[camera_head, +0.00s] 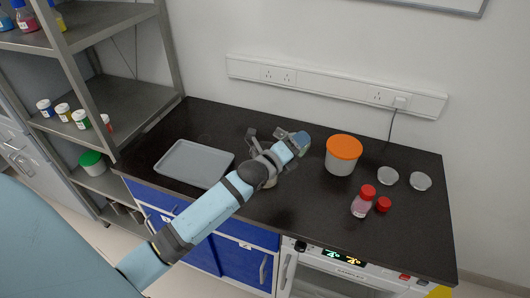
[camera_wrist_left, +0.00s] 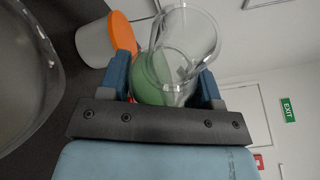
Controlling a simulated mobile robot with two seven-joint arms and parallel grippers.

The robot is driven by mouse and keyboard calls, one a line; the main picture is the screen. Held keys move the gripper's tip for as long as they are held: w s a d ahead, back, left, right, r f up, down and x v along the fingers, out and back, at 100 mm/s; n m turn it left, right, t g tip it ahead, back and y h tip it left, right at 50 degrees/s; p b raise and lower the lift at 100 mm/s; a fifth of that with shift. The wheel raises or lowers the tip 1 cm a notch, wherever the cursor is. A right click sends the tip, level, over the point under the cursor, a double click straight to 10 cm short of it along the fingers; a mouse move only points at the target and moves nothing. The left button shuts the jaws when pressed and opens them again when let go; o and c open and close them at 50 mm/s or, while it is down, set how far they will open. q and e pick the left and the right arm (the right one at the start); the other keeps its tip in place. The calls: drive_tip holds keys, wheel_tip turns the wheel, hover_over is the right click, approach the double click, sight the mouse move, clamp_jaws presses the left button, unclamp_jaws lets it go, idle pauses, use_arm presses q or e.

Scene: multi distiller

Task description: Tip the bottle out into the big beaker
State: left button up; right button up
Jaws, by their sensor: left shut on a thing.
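My left gripper (camera_head: 300,139) is above the dark bench, between the grey tray and the orange-lidded tub. In the left wrist view its blue fingers (camera_wrist_left: 166,88) are shut on a clear vessel with green contents, apparently the bottle (camera_wrist_left: 185,35). The room appears rolled in that view, and the bottle looks tipped well over, with the green on its lower side. A large clear vessel, perhaps the big beaker (camera_wrist_left: 30,85), fills the left edge of that view, partly cut off. I cannot tell whether liquid is flowing. My right gripper is not in view.
A grey tray (camera_head: 194,162) lies left of my arm. An orange-lidded tub (camera_head: 343,155) stands close on the right. Shelves (camera_head: 95,100) stand at left.

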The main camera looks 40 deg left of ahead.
sight(291, 135)
use_arm(q)
drive_tip(key=shift+r+n+b, duration=0.3)
drive_tip(key=shift+n+b, duration=0.2)
drive_tip(key=shift+b, duration=0.05)
drive_tip(key=shift+a+f+n+t+b, duration=0.2)
drive_tip(key=shift+n+t+b, duration=0.2)
drive_tip(key=shift+b, duration=0.25)
drive_tip(key=shift+s+a+n+b, duration=0.15)
drive_tip(key=shift+n+b, duration=0.15)
drive_tip(key=shift+b, duration=0.15)
drive_tip(key=shift+a+b, duration=0.2)
drive_tip(key=shift+b, duration=0.15)
drive_tip(key=shift+r+n+t, duration=0.5)
drive_tip(key=shift+r+n, duration=0.05)
drive_tip(key=shift+n, duration=0.55)
idle(0.3)
drive_tip(key=shift+a+r+n+t+y+p, duration=0.2)
drive_tip(key=shift+r+n+t+y+p, duration=0.25)
drive_tip(key=shift+n, duration=0.5)
drive_tip(key=shift+a+r+n+t+y+p, duration=0.2)
drive_tip(key=shift+r+n, duration=0.3)
drive_tip(key=shift+n, duration=0.45)
idle(1.2)
drive_tip(key=shift+r+n+p, duration=0.3)
drive_tip(key=shift+r+n, duration=0.2)
